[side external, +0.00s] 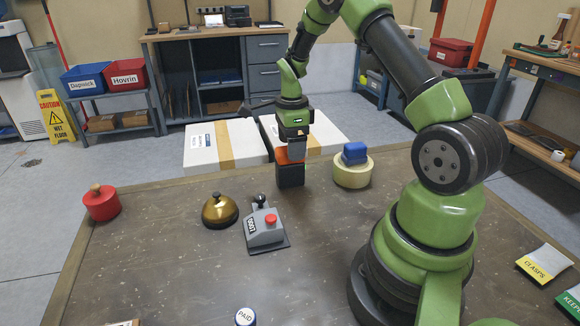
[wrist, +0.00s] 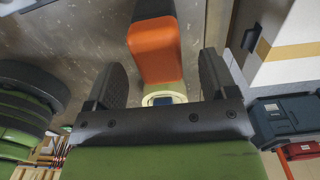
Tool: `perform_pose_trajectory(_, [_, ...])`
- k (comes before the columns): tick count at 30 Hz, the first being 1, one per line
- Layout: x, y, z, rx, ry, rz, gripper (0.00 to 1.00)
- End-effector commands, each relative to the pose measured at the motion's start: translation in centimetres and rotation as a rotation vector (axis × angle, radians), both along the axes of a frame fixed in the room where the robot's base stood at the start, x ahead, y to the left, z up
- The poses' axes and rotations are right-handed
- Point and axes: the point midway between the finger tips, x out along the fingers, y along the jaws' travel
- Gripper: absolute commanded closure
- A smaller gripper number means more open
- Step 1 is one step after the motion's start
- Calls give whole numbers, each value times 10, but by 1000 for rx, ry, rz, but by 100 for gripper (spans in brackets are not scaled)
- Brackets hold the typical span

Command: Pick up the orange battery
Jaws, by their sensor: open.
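The orange battery (side external: 283,158) stands upright on the table, orange above and dark below. In the wrist view the battery (wrist: 157,52) shows between the two dark fingers, with visible gaps on both sides. My gripper (side external: 295,148) is open, pointing down at the battery's upper part. In the side view a grey finger covers part of the orange. In the wrist view my gripper (wrist: 162,62) has its fingers on either side of the battery. I cannot tell exactly how far down they reach.
A cream tape roll (side external: 352,176) with a blue block (side external: 355,153) on it stands close right of the battery. A grey device with a red button (side external: 265,230) and a brass bell (side external: 219,211) are at front left. A red pot (side external: 101,203) stands far left. White boxes (side external: 226,144) lie behind.

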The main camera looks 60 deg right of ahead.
Motion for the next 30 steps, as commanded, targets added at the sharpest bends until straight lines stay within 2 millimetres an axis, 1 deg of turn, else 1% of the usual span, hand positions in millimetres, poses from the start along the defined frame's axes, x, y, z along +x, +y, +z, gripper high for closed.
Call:
perform_pose_trajectory(3, [1,3,-19,3,6,2,21])
perform_pose_trajectory(6, [1,4,-35,3,3,2,21])
perform_pose_trajectory(9, [2,4,-44,2,1,1,21])
perform_pose_trajectory(12, [2,3,-47,2,-1,1,21])
perform_pose_trajectory(17, [2,3,-47,1,-1,2,21])
perform_pose_trajectory(20, [2,3,-46,1,-1,2,42])
perform_pose_trajectory(21, [2,3,-46,1,-1,2,51])
perform_pose_trajectory(23, [2,3,-46,1,-1,2,65])
perform_pose_trajectory(24, [2,3,-46,1,-1,2,74])
perform_pose_trajectory(26, [2,3,-46,1,-1,2,88])
perform_pose_trajectory(30, [2,3,-46,1,-2,2,89])
